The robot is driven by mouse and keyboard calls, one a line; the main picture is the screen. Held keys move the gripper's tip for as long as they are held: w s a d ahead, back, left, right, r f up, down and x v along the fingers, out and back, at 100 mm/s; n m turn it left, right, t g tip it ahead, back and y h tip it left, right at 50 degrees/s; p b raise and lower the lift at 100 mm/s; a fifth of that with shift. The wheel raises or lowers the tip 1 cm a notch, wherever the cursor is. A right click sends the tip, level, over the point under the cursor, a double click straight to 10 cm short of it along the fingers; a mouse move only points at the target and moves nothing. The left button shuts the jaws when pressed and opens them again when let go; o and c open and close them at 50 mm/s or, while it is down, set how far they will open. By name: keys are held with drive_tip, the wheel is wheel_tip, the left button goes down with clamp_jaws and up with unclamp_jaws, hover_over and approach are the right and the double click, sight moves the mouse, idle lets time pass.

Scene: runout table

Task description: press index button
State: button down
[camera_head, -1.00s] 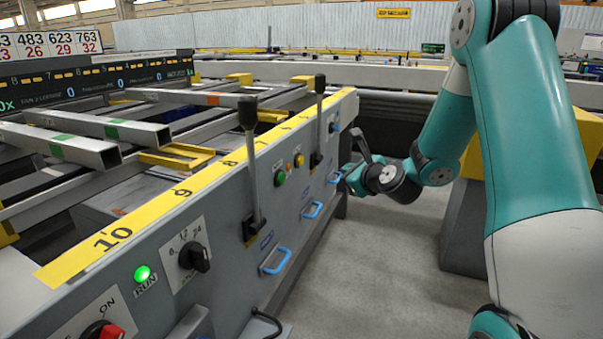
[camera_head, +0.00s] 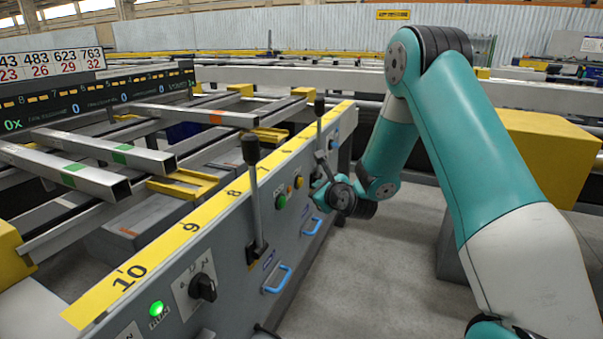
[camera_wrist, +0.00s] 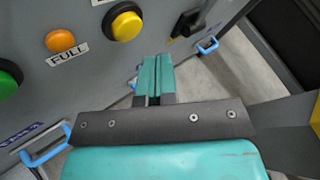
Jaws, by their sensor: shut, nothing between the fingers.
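A large yellow push button (camera_wrist: 126,26) sits on the grey control panel in the wrist view; the label beside it is cut off. A smaller amber button or lamp (camera_wrist: 61,40) beside it is marked FULL. A green button (camera_wrist: 8,80) is partly cut off at the left edge and also shows in the head view (camera_head: 280,201). I cannot read the word INDEX on any of them. My gripper (camera_wrist: 156,58) has its teal fingers together and empty, below and right of the yellow button in the wrist view, seemingly apart from it. In the head view my gripper (camera_head: 318,190) is close to the panel.
Black-knobbed levers (camera_head: 252,185) rise along the panel. Blue handles (camera_head: 277,279) stick out below. A black selector knob (camera_head: 203,288) and lit green RUN lamp (camera_head: 157,309) are nearer. Metal bars (camera_head: 80,175) lie on the table behind. The floor (camera_head: 370,270) beside the panel is clear.

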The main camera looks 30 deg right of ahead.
drive_tip(key=shift+w+a+p, duration=0.35)
drive_tip(key=shift+w+a, duration=0.05)
drive_tip(key=shift+w, duration=0.05)
drive_tip(key=shift+w+a+r+p, duration=0.1)
drive_tip(key=shift+w+a+p, duration=0.15)
drive_tip(key=shift+p, duration=0.35)
idle(1.5)
drive_tip(key=shift+w, duration=0.1)
